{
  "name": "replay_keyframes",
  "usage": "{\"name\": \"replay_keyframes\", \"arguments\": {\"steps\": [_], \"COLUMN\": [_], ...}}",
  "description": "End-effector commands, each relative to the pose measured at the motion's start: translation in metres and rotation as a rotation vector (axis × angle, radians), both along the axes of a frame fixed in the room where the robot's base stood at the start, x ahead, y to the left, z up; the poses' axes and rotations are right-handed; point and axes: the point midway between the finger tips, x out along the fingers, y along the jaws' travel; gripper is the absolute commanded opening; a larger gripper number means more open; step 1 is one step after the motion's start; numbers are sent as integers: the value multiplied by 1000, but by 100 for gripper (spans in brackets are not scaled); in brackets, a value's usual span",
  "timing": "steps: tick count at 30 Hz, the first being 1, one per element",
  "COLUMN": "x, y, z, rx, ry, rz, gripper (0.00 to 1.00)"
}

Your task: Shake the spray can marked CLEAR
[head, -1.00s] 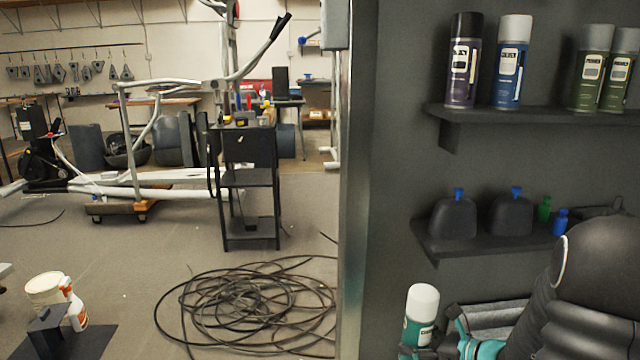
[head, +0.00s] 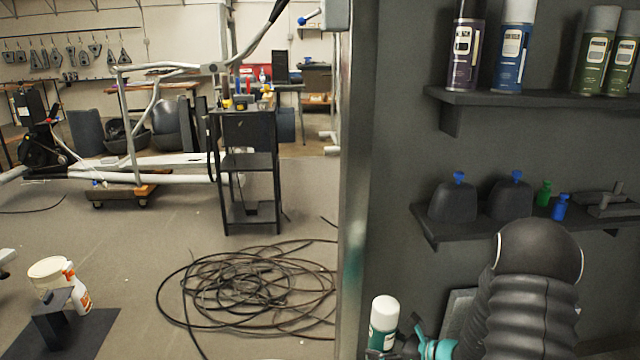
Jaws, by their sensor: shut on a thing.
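A spray can (head: 384,327) with a white cap and a teal-green body with a white label stands near upright at the bottom of the head view, right of the metal post. Its label is too small to read. My gripper (head: 388,352) is at the bottom edge, shut on this can; the fingers are dark and partly cut off by the frame. The can's lower part is hidden.
A shelf (head: 540,101) at upper right bears purple, blue and green spray cans. A lower shelf (head: 440,236) holds dark blocks with blue knobs and small bottles. A metal post (head: 351,200) stands close left of the can. Coiled cable (head: 255,295) lies on the floor.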

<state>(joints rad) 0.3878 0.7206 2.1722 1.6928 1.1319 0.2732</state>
Motion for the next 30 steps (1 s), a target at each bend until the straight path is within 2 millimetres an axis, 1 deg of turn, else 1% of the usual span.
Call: {"name": "replay_keyframes", "arguments": {"steps": [1, 2, 3, 4, 6, 7, 9, 10, 11, 13, 15, 17, 18, 19, 20, 21, 22, 24, 25, 26, 27, 30], "x": [0, 1, 2, 2, 3, 2, 2, 1, 1, -1, 0, 0, 1, 2, 2, 3, 3, 2, 1, 1, 0, 0], "y": [0, 0, 0, -1, -1, 0, 0, 0, 0, 0, 0, 0, 0, -1, -1, -1, -1, 0, 0, 0, 0, 0], "z": [-13, -15, -10, 1, 31, 43, 59, 59, 55, 24, -2, -14, -14, -7, 6, 24, 35, 57, 59, 59, 48, 5], "rx": [3, 2, 0, -2, -6, -6, -4, -3, -1, 5, 4, 3, 1, -1, -3, -5, -6, -5, -3, -2, 2, 5], "ry": [1, -3, -9, -14, -19, -19, -12, -9, -4, 8, 6, 0, -5, -10, -15, -19, -19, -16, -11, -8, 0, 7], "rz": [0, -1, 0, 1, 1, 1, 1, 2, 1, -1, -1, -1, -1, 0, 0, 1, 1, 1, 1, 1, 1, -1], "gripper": [4, 4, 4, 4, 4, 4, 4, 4, 4, 4, 4, 4, 4, 4, 4, 4, 4, 4, 4, 4, 4, 4]}}
